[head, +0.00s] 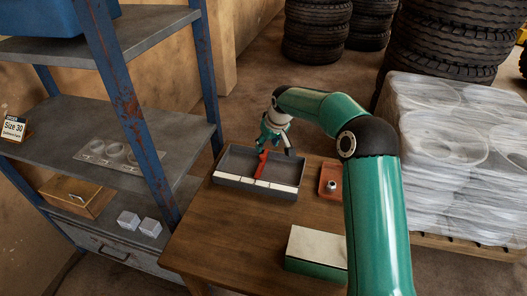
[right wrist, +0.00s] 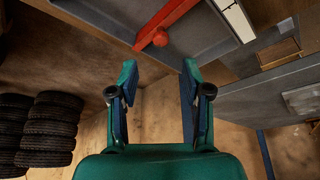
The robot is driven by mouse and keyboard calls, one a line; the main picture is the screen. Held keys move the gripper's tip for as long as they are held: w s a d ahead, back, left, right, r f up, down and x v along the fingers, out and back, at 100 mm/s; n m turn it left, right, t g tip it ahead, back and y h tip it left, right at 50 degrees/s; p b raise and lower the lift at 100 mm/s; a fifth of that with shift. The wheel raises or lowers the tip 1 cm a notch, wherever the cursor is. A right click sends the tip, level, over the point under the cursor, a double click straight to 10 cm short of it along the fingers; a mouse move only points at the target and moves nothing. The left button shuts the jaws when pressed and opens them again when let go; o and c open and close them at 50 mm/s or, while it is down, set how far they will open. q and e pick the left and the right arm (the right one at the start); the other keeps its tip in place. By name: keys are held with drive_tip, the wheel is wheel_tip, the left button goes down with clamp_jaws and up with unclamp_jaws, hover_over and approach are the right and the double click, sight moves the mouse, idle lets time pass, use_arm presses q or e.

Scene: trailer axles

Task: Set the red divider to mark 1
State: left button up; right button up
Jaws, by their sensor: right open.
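The red divider (head: 261,166) stands across a long grey tray (head: 236,160) on the wooden table, near the tray's middle. White strips (head: 283,187) run along the tray's front edge; any marks on them are too small to read. In the right wrist view the divider (right wrist: 170,16) shows as a red bar with a round knob (right wrist: 160,38). My right gripper (head: 277,146) is at the tray's back side, close to the divider. Its fingers (right wrist: 158,70) are open and empty, with the knob beyond the gap between them, apart from both. My left gripper is not in view.
A small red tray (head: 330,174) with a metal part lies right of the grey tray. A green box with a pale top (head: 316,246) sits at the table's front right. A blue-posted shelf (head: 115,150) stands left. The table's (head: 215,240) front left is clear.

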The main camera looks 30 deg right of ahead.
sight(262, 156)
drive_tip(key=p+x, duration=0.1)
drive_tip(key=x, duration=0.6)
drive_tip(key=shift+w+f+p, duration=0.2)
drive_tip(key=shift+f+p, duration=0.15)
clamp_jaws()
